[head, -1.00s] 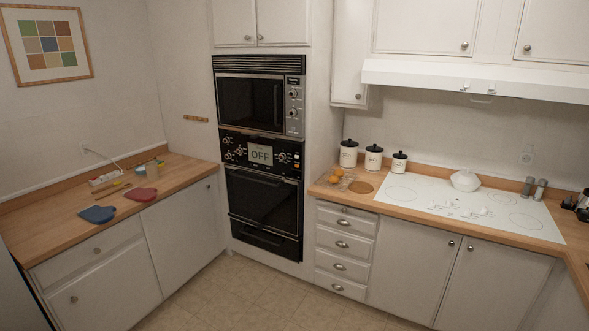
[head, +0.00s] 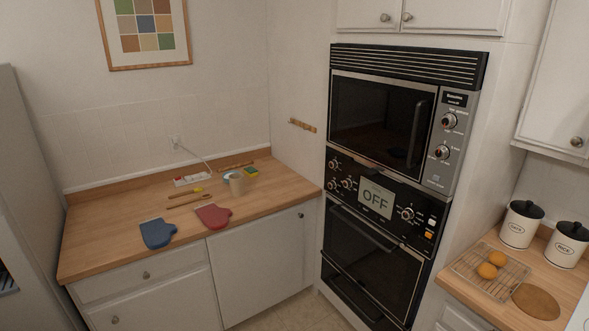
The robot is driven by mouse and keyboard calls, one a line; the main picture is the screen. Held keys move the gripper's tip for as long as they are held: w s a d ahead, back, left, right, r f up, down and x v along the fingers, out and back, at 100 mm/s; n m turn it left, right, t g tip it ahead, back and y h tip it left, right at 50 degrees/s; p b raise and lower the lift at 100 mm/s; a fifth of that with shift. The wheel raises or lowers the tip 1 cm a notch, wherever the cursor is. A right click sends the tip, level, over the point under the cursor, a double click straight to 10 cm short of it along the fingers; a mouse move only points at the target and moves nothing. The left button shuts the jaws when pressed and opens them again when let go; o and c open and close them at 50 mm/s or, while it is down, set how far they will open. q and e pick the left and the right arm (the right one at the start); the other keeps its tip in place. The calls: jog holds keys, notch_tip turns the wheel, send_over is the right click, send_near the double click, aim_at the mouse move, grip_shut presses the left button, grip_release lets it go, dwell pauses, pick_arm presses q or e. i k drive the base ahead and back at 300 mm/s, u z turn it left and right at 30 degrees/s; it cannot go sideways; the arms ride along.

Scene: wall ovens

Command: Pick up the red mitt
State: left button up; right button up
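The red mitt (head: 213,216) lies flat on the wooden counter (head: 105,226) on the left, near its front edge. The blue mitt (head: 158,233) lies to its left on the same counter, a little apart from it. Neither of my grippers shows in the head view, and nothing is touching the red mitt.
Behind the mitts are a wooden utensil (head: 187,200), a power strip (head: 193,179), a beige cup (head: 238,184) and a sponge (head: 251,172). Wall ovens (head: 385,185) stand right of the counter. Oranges (head: 487,271) sit on a wire rack at right. Floor shows before the ovens.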

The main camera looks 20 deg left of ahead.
aim_at(215, 218)
jog(key=u, duration=0.3)
jog(key=i, duration=1.85)
jog(key=u, duration=0.3)
